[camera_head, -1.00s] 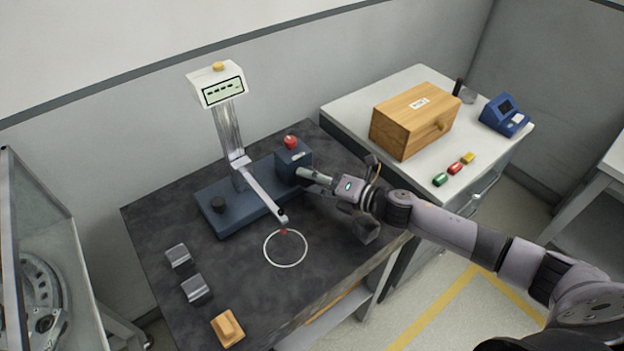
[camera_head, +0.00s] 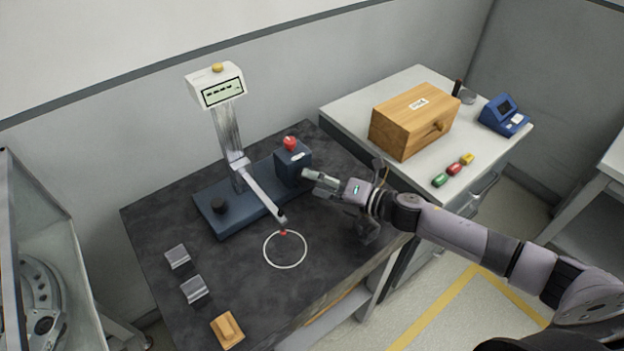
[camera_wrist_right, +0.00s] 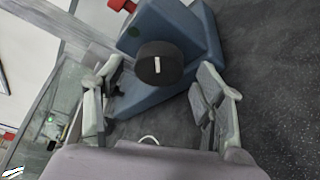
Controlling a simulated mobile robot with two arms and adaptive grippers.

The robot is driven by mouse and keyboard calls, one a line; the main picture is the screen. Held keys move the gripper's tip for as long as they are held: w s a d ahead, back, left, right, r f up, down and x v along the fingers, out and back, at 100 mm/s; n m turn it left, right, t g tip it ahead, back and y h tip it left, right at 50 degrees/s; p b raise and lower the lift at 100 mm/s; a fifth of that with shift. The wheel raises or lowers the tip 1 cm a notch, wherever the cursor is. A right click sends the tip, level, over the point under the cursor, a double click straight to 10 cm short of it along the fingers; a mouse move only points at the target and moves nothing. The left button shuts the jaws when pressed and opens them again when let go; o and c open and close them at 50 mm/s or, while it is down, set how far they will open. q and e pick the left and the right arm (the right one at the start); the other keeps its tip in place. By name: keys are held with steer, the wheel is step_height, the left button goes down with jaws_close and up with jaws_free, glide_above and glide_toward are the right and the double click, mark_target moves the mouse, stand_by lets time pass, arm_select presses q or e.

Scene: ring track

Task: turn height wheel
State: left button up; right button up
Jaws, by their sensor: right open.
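The blue measuring stand has a long base (camera_head: 238,210) on the dark table, with a blue block (camera_head: 291,165) at its right end. In the right wrist view the height wheel (camera_wrist_right: 160,62) is a black round knob with a white mark on the block's face. In the head view the wheel is hidden or too small to tell. My right gripper (camera_head: 322,184) is beside the block. In the wrist view its open fingers (camera_wrist_right: 160,82) stand on either side of the wheel's line, apart from it, with nothing between them. My left gripper is not in view.
A red knob (camera_head: 290,143) tops the block. A post with a display (camera_head: 222,92) and a slanted arm (camera_head: 265,192) rise from the base. A white ring (camera_head: 285,264), two grey blocks (camera_head: 178,257) and a wooden piece (camera_head: 227,330) lie in front. A wooden box (camera_head: 414,122) stands on the side cabinet.

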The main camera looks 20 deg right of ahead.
steer(key=shift+v, duration=2.8)
steer(key=shift+s+a+r+n+p, duration=0.1)
steer(key=shift+s+r+n+p, duration=0.05)
steer(key=shift+s+n+p, duration=0.15)
steer(key=s+r+n+h+p, duration=0.5)
steer(key=s+n, duration=0.3)
steer(key=s, duration=0.1)
steer(key=p+x, duration=0.1)
steer(key=x, duration=0.4)
steer(key=p+x, duration=0.1)
steer(key=x, duration=0.5)
steer(key=d+p+x, duration=0.1)
steer(key=x, duration=0.4)
steer(key=shift+w, duration=0.5)
steer(key=shift+c, duration=0.2)
